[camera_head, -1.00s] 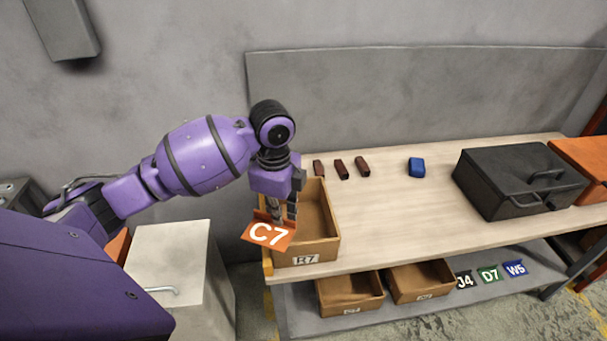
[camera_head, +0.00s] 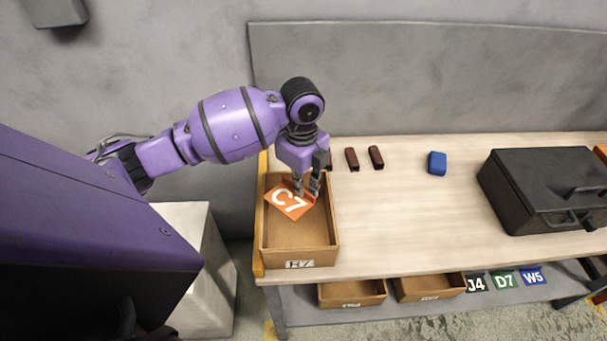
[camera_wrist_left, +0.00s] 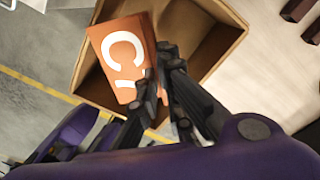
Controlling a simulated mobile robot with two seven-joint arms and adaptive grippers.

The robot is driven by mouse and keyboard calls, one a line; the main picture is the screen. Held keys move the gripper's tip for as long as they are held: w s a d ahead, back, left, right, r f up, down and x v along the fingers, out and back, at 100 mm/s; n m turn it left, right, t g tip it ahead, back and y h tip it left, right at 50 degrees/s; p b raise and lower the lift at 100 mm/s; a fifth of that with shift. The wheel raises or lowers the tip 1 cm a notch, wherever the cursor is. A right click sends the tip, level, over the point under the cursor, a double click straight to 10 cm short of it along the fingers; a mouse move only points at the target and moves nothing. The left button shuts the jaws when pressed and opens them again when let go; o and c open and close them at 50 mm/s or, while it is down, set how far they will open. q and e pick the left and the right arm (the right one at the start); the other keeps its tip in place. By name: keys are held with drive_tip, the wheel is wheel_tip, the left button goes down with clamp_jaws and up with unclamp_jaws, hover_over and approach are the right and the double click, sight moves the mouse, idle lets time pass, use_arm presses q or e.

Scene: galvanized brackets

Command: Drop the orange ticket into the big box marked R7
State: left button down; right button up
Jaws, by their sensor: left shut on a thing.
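The orange ticket (camera_head: 288,203) is marked C7 in white. My left gripper (camera_head: 307,190) is shut on its edge and holds it over the open brown box marked R7 (camera_head: 299,253). In the left wrist view the ticket (camera_wrist_left: 121,58) hangs from the fingertips (camera_wrist_left: 158,88) across the opening of the box (camera_wrist_left: 209,52). Whether the ticket is above the rim or a little inside is hard to tell. The box stands at the left end of the table. My right gripper is not in view.
Dark red blocks (camera_head: 376,157) and a blue block (camera_head: 437,163) lie on the table (camera_head: 405,215). A black case (camera_head: 548,190) stands at the right. Two smaller brown boxes (camera_head: 352,293) and the tickets J4, D7 (camera_head: 504,281) and W5 are on the lower shelf.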

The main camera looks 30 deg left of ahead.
use_arm(q)
drive_tip(key=shift+w+f, duration=0.1)
drive_tip(key=shift+f, duration=1)
drive_tip(key=c, duration=1.8)
unclamp_jaws()
drive_tip(key=shift+c, duration=0.2)
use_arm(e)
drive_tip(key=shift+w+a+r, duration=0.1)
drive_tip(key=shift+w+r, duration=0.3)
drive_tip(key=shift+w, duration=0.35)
use_arm(q)
drive_tip(key=shift+r, duration=0.1)
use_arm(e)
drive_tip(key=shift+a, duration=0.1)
use_arm(q)
wheel_tip(320, 180, up, 12)
drive_tip(key=shift+f, duration=0.2)
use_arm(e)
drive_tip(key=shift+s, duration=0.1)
